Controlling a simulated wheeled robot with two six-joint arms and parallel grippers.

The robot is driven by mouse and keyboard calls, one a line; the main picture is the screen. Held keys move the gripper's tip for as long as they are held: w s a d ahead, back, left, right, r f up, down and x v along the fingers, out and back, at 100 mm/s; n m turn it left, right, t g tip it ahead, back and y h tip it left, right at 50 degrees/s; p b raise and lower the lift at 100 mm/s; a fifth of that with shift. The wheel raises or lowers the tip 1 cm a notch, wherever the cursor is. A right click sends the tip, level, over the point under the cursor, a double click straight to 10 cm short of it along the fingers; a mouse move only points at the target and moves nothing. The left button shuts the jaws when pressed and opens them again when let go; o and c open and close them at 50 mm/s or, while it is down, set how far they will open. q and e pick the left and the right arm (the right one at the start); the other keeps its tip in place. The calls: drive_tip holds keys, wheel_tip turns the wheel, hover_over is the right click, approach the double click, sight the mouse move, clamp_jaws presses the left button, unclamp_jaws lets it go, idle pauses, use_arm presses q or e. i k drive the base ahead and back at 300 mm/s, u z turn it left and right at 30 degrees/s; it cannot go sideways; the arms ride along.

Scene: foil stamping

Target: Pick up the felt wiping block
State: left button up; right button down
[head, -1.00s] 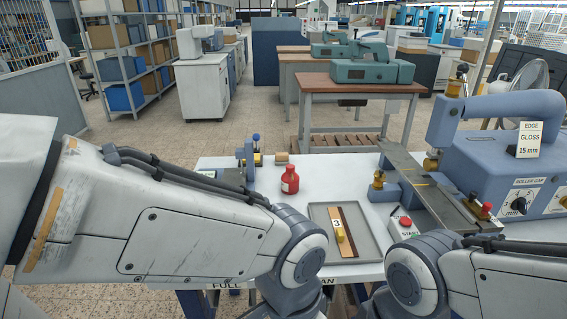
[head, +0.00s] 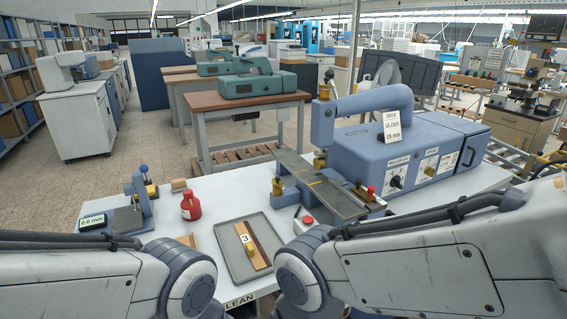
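A small tan block (head: 179,185), which looks like the felt wiping block, lies on the white table behind the red bottle (head: 190,206). It is small in the head view, so its felt face cannot be made out. Neither gripper shows; only grey links of my arms cross the bottom of the view. My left arm is in front of the block and lower left, apart from it. Another tan piece (head: 188,240) lies beside the tray, partly hidden by my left arm.
A grey tray (head: 225,262) holds a wooden strip with a label "3" (head: 247,238). A gauge stand (head: 140,195) with a "0.0 mm" display stands left of the bottle. The blue edge-gloss machine (head: 400,160) and its long plate (head: 325,190) fill the right side.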

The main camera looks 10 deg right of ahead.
sight(178, 185)
drive_tip(key=u, duration=2.2)
drive_tip(key=i, duration=4.1)
drive_tip(key=z, duration=1.95)
drive_tip(key=i, duration=2.1)
drive_tip(key=u, duration=0.05)
